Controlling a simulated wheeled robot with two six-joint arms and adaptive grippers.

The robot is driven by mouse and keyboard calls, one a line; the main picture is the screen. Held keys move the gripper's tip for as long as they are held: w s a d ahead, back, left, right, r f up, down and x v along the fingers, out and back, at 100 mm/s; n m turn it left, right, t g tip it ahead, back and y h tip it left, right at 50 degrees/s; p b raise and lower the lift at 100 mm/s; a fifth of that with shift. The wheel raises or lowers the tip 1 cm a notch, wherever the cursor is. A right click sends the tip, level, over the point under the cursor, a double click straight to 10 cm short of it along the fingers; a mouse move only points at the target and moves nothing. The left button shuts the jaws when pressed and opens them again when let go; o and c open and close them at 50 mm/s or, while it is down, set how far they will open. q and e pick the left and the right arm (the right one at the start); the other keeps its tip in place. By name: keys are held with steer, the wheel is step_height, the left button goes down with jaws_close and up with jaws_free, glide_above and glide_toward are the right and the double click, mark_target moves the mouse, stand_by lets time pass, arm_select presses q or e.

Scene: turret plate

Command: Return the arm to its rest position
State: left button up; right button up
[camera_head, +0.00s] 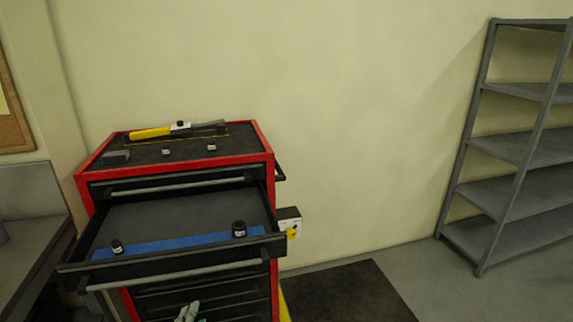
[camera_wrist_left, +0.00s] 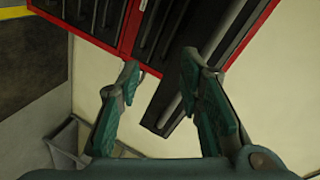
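My left gripper (camera_wrist_left: 160,68) shows in the left wrist view with its two teal fingers spread apart and nothing between them. Beyond the fingers are the red and black cabinet front and a long grey bar, seen tilted; I see no contact. In the head view a small grey-green part shows at the bottom edge in front of the lower drawers; I cannot tell which gripper it belongs to. My right gripper is not recognisable in either view.
The red tool cabinet (camera_head: 266,146) has its upper drawer (camera_head: 185,268) pulled out, with a blue strip (camera_head: 178,244) and two small dark cylinders inside. A yellow-handled tool (camera_head: 150,132) and small parts lie on top. A grey bench stands left, a grey shelf (camera_head: 520,150) right.

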arm_select(q)
steer(key=s+d+f+n+g+h, duration=0.1)
steer(key=s+f+n+g, duration=0.35)
steer(key=f, duration=0.85)
steer(key=s+d+f+n+g+h, duration=0.1)
steer(key=s+f+n, duration=0.1)
steer(key=s+f, duration=0.85)
steer(key=s+a+f+n+g, duration=0.1)
steer(key=s+f+g, duration=0.1)
steer(key=s+f, duration=0.3)
steer(key=s+a+f+n+g, duration=0.1)
steer(key=s+f, duration=0.5)
steer(key=s, duration=0.7)
steer(key=s+a+f+n+g+b, duration=0.1)
steer(key=s+f+g, duration=0.3)
steer(key=s, duration=0.5)
step_height(320, 180, down, 2)
steer(key=shift+s+a+f+n, duration=0.2)
steer(key=shift+s+a+n, duration=0.25)
steer(key=shift+a, duration=0.3)
